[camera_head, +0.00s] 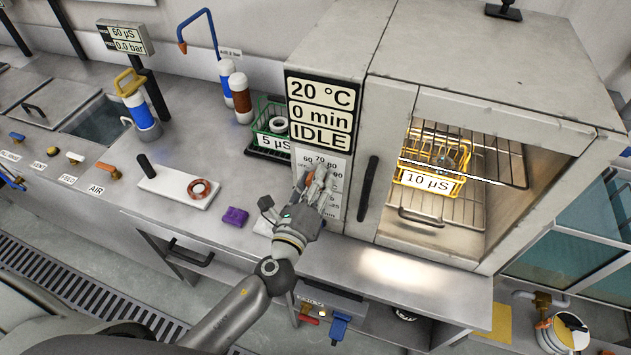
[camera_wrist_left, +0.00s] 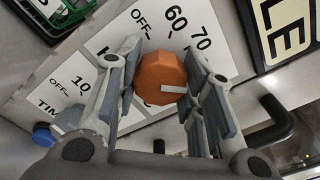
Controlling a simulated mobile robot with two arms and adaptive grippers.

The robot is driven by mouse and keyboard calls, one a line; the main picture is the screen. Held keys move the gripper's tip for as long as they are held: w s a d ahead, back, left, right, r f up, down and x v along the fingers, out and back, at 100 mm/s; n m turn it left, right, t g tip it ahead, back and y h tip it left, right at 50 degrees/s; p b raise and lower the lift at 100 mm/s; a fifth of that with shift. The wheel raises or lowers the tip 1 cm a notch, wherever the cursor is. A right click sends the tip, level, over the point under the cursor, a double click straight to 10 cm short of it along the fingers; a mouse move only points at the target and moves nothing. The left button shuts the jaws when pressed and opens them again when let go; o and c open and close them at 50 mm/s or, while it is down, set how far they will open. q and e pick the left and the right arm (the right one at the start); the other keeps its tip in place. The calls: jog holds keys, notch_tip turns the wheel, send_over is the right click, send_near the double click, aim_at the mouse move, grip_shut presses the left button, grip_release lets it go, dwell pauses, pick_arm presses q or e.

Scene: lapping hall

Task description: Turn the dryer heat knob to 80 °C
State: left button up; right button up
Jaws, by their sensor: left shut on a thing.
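The heat knob (camera_wrist_left: 165,78) is orange with a white pointer mark, and it sits between the fingers of my left gripper (camera_wrist_left: 168,90) in the left wrist view. The fingers are shut on it from both sides. The pointer lies toward the right finger, past the visible 60 and 70 marks. The mark it faces is hidden behind the finger. In the head view my left gripper (camera_head: 318,187) covers the knob on the dial panel (camera_head: 336,207). The dryer display (camera_head: 321,110) reads 20 °C, 0 min, IDLE.
The dryer (camera_head: 480,75) has a vertical door handle (camera_head: 368,188) just right of my gripper. A yellow basket (camera_head: 430,160) labelled 10 µS is inside. A green basket (camera_head: 266,112) stands left of the panel. A blue knob (camera_wrist_left: 43,135) shows low on the panel.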

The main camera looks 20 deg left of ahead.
pick_arm(q)
jog(key=o, duration=1)
jog(key=shift+o, duration=0.2)
jog(key=s, duration=1.2)
jog(key=shift+a, duration=0.2)
